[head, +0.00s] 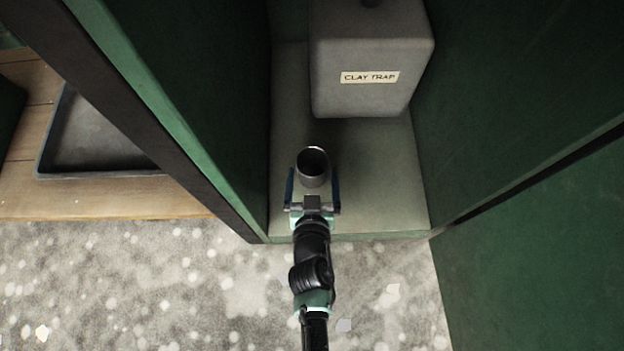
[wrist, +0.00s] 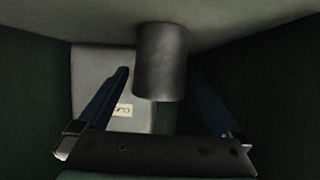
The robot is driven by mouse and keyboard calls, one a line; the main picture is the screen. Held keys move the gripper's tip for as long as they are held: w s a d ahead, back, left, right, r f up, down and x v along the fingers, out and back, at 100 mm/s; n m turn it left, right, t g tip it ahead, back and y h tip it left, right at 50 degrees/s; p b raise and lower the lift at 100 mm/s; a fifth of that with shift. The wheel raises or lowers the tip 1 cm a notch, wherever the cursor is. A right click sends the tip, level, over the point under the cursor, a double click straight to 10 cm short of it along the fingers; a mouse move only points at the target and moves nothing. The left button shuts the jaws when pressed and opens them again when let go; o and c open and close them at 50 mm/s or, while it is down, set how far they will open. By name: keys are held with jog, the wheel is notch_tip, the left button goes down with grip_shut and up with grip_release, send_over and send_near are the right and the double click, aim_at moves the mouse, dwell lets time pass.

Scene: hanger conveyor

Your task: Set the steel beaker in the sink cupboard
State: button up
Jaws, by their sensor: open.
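The steel beaker (head: 313,167) is a dark grey metal cup with an open top. It stands upright on the floor of the green sink cupboard (head: 349,150), near the front and in front of the box. My gripper (head: 313,184) reaches in from the front with its blue fingers open, one on each side of the beaker. The wrist view shows the beaker (wrist: 161,62) between and beyond the spread fingers, with a gap on both sides. The beaker's lower front is hidden by my gripper in the head view.
A grey box labelled CLAY TRAP (head: 366,100) fills the back of the cupboard. Green side walls (head: 500,90) stand close on both sides. A dark tray (head: 95,135) lies on a wooden surface (head: 120,200) at left. The speckled floor (head: 130,285) in front is open.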

jog(key=p+v, duration=0.2)
jog(key=v, duration=0.3)
jog(key=shift+s+r, duration=0.15)
jog(key=shift+s, duration=0.2)
